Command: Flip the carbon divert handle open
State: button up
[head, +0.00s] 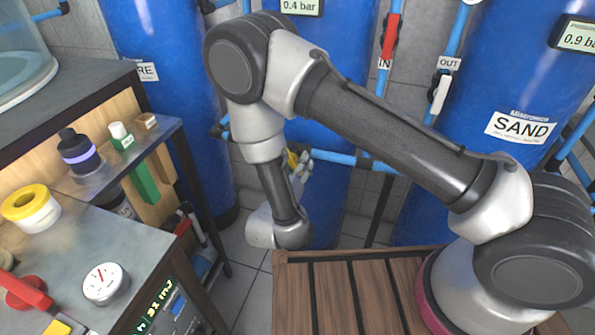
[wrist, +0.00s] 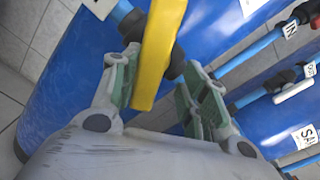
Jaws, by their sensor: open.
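A yellow lever handle (wrist: 158,50) shows large in the wrist view, on a dark valve body on a blue pipe. In the head view only a small yellow part of it (head: 292,159) shows beside my fingers. I read no label on it, so I cannot confirm it is the carbon divert handle. My gripper (wrist: 157,82) is open, with one green-padded finger on each side of the handle. Neither finger clearly touches it. In the head view my gripper (head: 301,165) is in front of the middle blue tank (head: 335,120), partly hidden by my arm.
A red handle (head: 390,37) marked IN and a white handle (head: 440,94) marked OUT are on pipes to the right, near the SAND tank (head: 500,90). A cluttered metal bench (head: 120,230) stands at left. A slatted wooden surface (head: 330,290) lies in front.

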jog(key=o, duration=0.4)
notch_tip(320, 180, up, 7)
jog(key=shift+f, duration=0.15)
jog(key=shift+o, duration=0.4)
jog(key=shift+d+r, duration=0.1)
jog(key=shift+r, duration=0.3)
